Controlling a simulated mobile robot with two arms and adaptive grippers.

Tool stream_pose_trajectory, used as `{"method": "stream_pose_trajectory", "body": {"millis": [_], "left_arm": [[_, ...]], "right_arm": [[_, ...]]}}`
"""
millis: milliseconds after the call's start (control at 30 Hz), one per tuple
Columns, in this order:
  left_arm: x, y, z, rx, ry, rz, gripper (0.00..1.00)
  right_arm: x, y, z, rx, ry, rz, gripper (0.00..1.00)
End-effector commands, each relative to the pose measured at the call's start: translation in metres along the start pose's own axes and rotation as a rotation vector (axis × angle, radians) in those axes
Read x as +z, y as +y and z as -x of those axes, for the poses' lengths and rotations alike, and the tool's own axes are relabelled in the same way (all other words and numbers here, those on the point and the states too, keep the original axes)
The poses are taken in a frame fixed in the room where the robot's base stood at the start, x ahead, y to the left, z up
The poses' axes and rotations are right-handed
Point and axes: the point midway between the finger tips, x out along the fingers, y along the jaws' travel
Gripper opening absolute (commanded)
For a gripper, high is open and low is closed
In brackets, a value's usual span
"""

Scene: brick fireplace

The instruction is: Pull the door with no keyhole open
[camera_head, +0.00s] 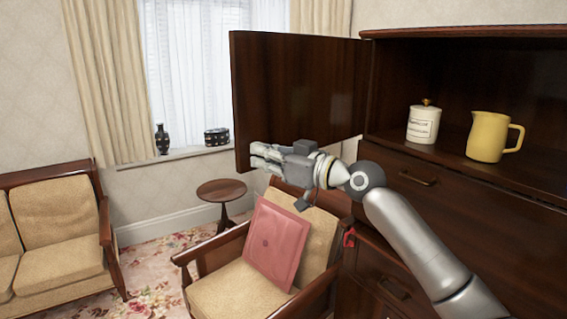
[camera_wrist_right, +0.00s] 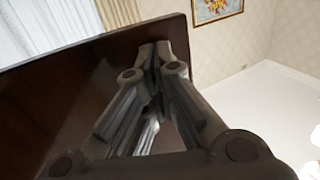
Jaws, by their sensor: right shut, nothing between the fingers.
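A dark wooden cabinet door (camera_head: 295,85) stands swung out to the left from the upper cabinet, open, with the shelf behind it exposed. No keyhole shows on the face in view. My right gripper (camera_head: 256,156) is at the door's lower left part, near its free edge. In the right wrist view the gripper (camera_wrist_right: 162,50) is shut, with its fingertips together in front of the door (camera_wrist_right: 60,105) close to its edge. Whether the fingers touch the door is hard to tell. My left gripper is not in view.
The open shelf holds a white lidded jar (camera_head: 423,123) and a yellow jug (camera_head: 489,136). Below are a drawer (camera_head: 420,180) and lower cabinet. An armchair (camera_head: 230,290) with a pink cushion (camera_head: 275,243) stands under the door. A round side table (camera_head: 221,190) is behind it.

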Motion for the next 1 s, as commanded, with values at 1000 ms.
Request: {"method": "stream_pose_trajectory", "body": {"millis": [1000], "left_arm": [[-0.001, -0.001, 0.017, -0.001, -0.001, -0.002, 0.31]], "right_arm": [[0.001, 0.011, -0.070, 0.128, -0.003, 0.003, 0.00]]}}
